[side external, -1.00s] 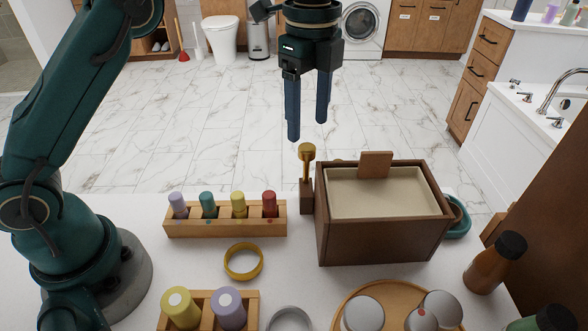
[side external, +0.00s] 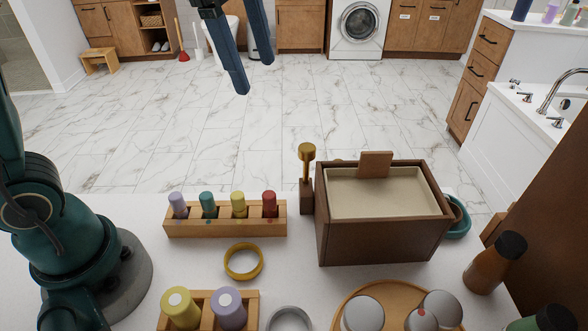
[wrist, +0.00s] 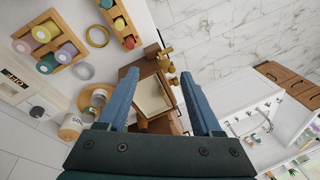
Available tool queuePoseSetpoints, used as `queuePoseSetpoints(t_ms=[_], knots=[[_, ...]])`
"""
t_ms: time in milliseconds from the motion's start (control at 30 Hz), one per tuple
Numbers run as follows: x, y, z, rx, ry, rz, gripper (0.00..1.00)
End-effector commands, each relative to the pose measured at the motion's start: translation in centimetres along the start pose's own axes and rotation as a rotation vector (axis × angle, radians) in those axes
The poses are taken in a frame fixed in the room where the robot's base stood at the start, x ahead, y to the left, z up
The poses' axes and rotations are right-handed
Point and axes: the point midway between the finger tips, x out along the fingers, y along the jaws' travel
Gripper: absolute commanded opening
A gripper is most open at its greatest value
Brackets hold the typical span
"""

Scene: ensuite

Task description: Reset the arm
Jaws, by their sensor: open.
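My gripper (side external: 255,78) is at the top of the side view, high above the table and beyond its far edge, with only its two blue fingers showing. The fingers are apart with nothing between them. In the wrist view my gripper (wrist: 162,100) is also open, its fingers framing the wooden box from above. My green arm stands at the left of the side view, and its upper part is out of frame.
On the white table are a brown box (side external: 336,238), a gold-topped stand (side external: 307,180), a rack of coloured pegs (side external: 226,228), a yellow ring (side external: 229,270), a round wooden tray (side external: 390,287) and an amber bottle (side external: 487,272). The air around my gripper is clear.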

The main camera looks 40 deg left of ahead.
Motion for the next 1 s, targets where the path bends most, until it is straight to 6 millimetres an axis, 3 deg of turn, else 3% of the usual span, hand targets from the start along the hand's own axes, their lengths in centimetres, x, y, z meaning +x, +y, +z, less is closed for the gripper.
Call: queuePoseSetpoints(t_ms=[100, 267, 600, 767, 1000], knots=[[-1.1, 2.3, 1.6, -0.156, 0.021, -0.057, 0.66], [-0.8, 5.5, 3.6, -0.396, 0.057, -0.121, 0.66], [4.1, 11.7, 6.6, -0.959, 0.157, -0.19, 0.66], [6.5, 12.8, 7.0, -1.175, 0.173, -0.171, 0.66], [6.3, 12.2, 6.8, -1.261, 0.205, -0.18, 0.66]])
